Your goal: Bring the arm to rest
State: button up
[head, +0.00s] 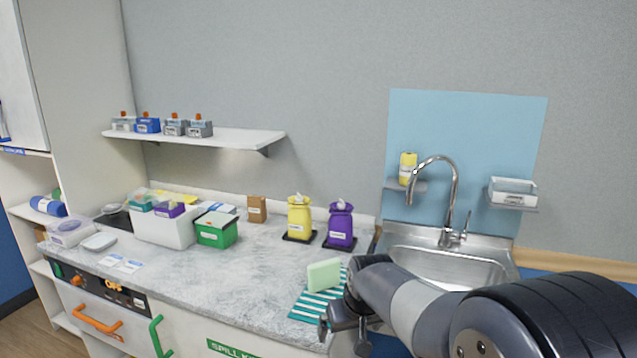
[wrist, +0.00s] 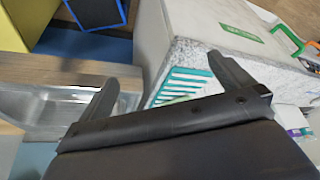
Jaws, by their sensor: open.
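My gripper (head: 343,332) is at the counter's front edge in the head view, beside the striped cloth and left of the sink. My arm reaches in from the lower right. In the wrist view my gripper (wrist: 168,85) shows two fingers spread apart with nothing between them. The teal-and-white striped cloth (wrist: 180,85) lies beyond the fingers there. In the head view a pale green block (head: 324,274) stands on the striped cloth (head: 307,305), apart from the fingers.
The counter (head: 262,270) holds a yellow bag (head: 299,218), a purple bag (head: 340,228), a green box (head: 216,230) and a white bin (head: 165,230). A sink (head: 450,267) with a tall faucet (head: 455,195) lies right. A wall shelf (head: 230,138) holds several small boxes. The counter's middle is clear.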

jog(key=d+f+m+p, duration=0.1)
jog(key=d+f+p, duration=0.2)
jog(key=d+f, duration=0.1)
jog(key=shift+s+f+p, duration=0.3)
jog(key=shift+s+f, duration=0.1)
jog(key=shift+f, duration=0.15)
